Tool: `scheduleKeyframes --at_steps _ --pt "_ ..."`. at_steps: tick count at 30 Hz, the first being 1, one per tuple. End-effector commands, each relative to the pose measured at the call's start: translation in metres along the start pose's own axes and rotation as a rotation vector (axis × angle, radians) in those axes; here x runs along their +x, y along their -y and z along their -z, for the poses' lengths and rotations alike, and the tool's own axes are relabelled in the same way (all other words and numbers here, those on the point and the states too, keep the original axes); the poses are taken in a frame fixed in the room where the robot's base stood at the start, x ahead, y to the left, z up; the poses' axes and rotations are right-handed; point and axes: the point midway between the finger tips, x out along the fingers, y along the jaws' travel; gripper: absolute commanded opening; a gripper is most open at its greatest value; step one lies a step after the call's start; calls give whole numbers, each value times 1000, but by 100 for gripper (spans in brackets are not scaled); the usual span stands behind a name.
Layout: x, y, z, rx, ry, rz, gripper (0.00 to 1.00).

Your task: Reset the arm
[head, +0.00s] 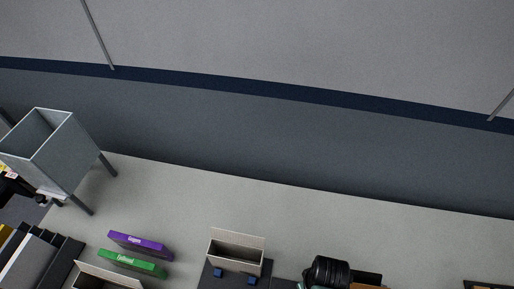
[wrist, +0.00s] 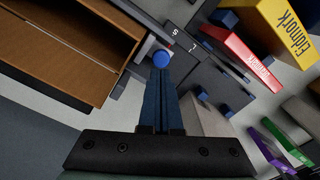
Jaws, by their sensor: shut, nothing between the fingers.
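My gripper (wrist: 161,72) shows in the wrist view, its two dark blue fingers pressed together with nothing between them. A round blue piece (wrist: 162,58) shows right at the fingertips; I cannot tell whether it touches them. An open brown cardboard box (wrist: 70,45) lies to the left of the fingers. I cannot make out my gripper for sure in the head view.
In the wrist view, a red box (wrist: 240,55), yellow box (wrist: 285,35), green box (wrist: 287,143) and purple box (wrist: 270,155) stand right. The head view shows a grey bin on legs (head: 62,158), an open carton (head: 236,252), a black camera-like object (head: 328,270) and bare floor (head: 300,215).

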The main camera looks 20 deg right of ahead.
Motion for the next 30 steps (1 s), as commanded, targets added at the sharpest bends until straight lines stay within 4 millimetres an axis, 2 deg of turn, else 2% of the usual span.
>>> scheduleKeyframes --at_steps 2,12,14,17,20,21,23,24,26,27,29,30 --pt "-6 0 0 0 0 0 0" --pt "-5 0 0 0 0 0 0" --pt "-7 -2 14 -3 -35 -16 0" --pt "-22 -5 59 -9 -152 -68 0" --pt "-55 -6 121 -12 -332 -136 0" --pt "-73 -6 147 -12 -414 -162 0" --pt "-103 -2 182 -11 -541 -196 0" --pt "-126 2 204 -10 -627 -215 0" --pt "-161 10 232 -8 -756 -239 0" --pt "-187 16 248 -6 -845 -251 0" --pt "-227 27 269 -3 -980 -263 0" --pt "-255 36 279 -1 -1071 -268 0"
